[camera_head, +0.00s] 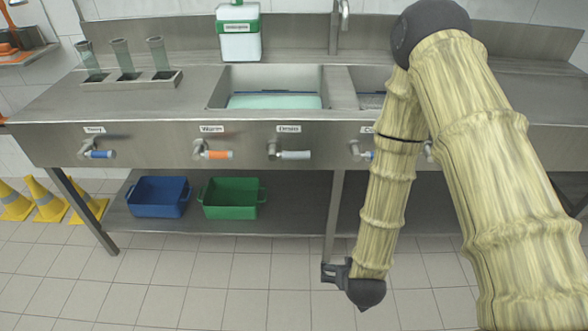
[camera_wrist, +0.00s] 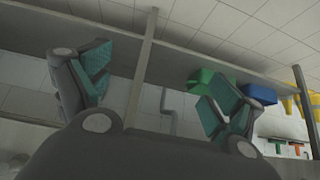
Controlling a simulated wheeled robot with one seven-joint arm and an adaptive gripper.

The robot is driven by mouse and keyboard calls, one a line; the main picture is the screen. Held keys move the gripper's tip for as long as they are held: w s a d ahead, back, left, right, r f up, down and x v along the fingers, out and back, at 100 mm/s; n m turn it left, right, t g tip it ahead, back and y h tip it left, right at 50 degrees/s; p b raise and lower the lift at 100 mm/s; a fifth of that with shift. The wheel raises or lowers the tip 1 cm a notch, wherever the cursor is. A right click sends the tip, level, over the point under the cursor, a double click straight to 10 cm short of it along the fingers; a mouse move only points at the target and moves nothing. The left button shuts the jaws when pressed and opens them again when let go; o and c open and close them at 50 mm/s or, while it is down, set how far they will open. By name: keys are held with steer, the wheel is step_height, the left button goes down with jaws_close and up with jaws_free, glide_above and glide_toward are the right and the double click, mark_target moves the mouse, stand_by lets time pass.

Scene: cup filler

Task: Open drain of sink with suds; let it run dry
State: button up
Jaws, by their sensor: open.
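The left sink basin (camera_head: 316,75) holds pale green liquid or suds (camera_head: 273,101). Its grey drain lever (camera_head: 293,155) sits on the counter's front panel, under a label (camera_head: 288,129) that reads Drain. The lever points right, roughly level. My gripper (camera_head: 330,272) hangs low in front of the counter, below and right of the drain lever and well apart from it. In the wrist view my gripper (camera_wrist: 158,85) has its two fingers spread wide with nothing between them. The drain opening is hidden.
An orange lever (camera_head: 217,155) and a blue lever (camera_head: 102,154) are to the left. My arm partly hides another lever (camera_head: 360,152) and the right basin (camera_head: 370,84). Blue (camera_head: 158,197) and green (camera_head: 231,199) bins stand on the lower shelf. Yellow cones (camera_head: 48,202) stand far left.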

steer(key=w+a+r+t+b, duration=0.3)
steer(key=w+a+b, duration=0.1)
steer(key=w, duration=0.4)
steer(key=t+b, duration=0.8)
glide_toward(297, 158)
steer(key=w, duration=0.1)
steer(key=shift+h, duration=0.3)
steer(key=w, duration=0.5)
steer(key=w+b, duration=0.1)
steer(key=w, duration=0.4)
steer(key=shift+w+a+r, duration=0.2)
steer(key=shift+c, duration=0.4)
steer(key=c, duration=1.4)
